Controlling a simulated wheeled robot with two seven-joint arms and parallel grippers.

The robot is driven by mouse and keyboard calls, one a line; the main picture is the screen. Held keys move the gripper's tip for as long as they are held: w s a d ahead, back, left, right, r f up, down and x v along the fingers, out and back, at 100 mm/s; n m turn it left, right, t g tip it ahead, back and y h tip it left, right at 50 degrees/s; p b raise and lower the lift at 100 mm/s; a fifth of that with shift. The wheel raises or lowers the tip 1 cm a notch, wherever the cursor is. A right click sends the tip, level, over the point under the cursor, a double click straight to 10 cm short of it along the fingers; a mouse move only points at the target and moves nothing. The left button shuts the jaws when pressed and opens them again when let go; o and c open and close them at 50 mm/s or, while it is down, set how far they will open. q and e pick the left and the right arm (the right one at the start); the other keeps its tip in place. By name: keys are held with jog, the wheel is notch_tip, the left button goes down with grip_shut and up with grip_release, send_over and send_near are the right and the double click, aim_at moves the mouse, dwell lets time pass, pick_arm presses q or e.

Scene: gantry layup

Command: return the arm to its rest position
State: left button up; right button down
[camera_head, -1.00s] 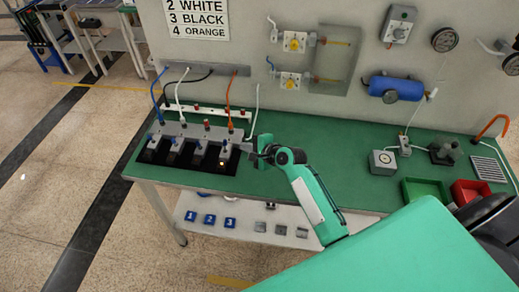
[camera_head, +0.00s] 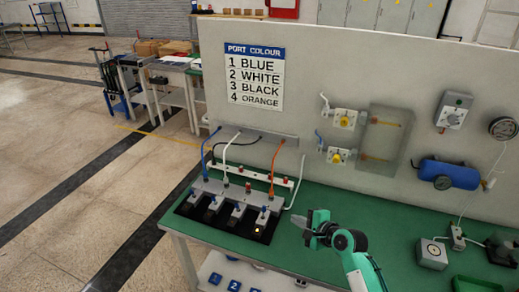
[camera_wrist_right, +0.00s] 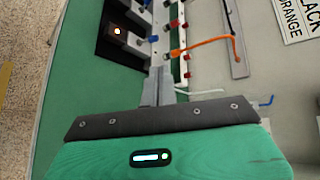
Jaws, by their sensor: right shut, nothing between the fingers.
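My right arm reaches over the green bench (camera_head: 315,200) from the lower right in the head view. Its gripper (camera_head: 305,222) is shut and empty, just right of the row of dark port blocks (camera_head: 228,218), apart from them as far as I can tell. In the right wrist view the closed fingers (camera_wrist_right: 158,85) point toward the port row, with the orange cable (camera_wrist_right: 205,43) ahead and to the right. An orange light (camera_head: 258,230) glows on the rightmost port block. My left gripper is not in view.
Blue, white, black and orange cables hang behind the ports; a loose white cable (camera_head: 298,185) hangs close to my right gripper. The upright panel (camera_head: 300,80) carries a colour sign (camera_head: 255,78), yellow valves and a blue tank (camera_head: 448,174). The bench's middle is clear.

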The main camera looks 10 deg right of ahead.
jog(key=s+a+f+n+g+h, duration=0.1)
jog(key=s+a+f+n+g, duration=0.15)
jog(key=s+n, duration=0.5)
jog(key=s+a+f+n+g+h, duration=0.1)
jog(key=s+f+n+g, duration=0.25)
jog(key=s, duration=0.65)
jog(key=s+d+r+n+g+h, duration=0.1)
jog(key=s+r+n+g+h, duration=0.15)
jog(key=s+n, duration=0.9)
jog(key=s+f+m+g+b, duration=0.1)
jog(key=s+f+m+b, duration=0.2)
jog(key=f, duration=2.9)
pick_arm(q)
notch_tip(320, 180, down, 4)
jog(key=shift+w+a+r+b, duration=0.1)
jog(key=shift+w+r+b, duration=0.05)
jog(key=shift+b, duration=0.2)
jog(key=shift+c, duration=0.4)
pick_arm(e)
jog(key=s+d+f, duration=0.2)
jog(key=s+f, duration=0.8)
jog(key=f, duration=0.1)
jog(key=s+d+f+g+h, duration=0.1)
jog(key=s+f, duration=0.9)
jog(key=f, duration=0.1)
jog(key=shift+d+f, duration=0.3)
jog(key=shift+d, duration=0.05)
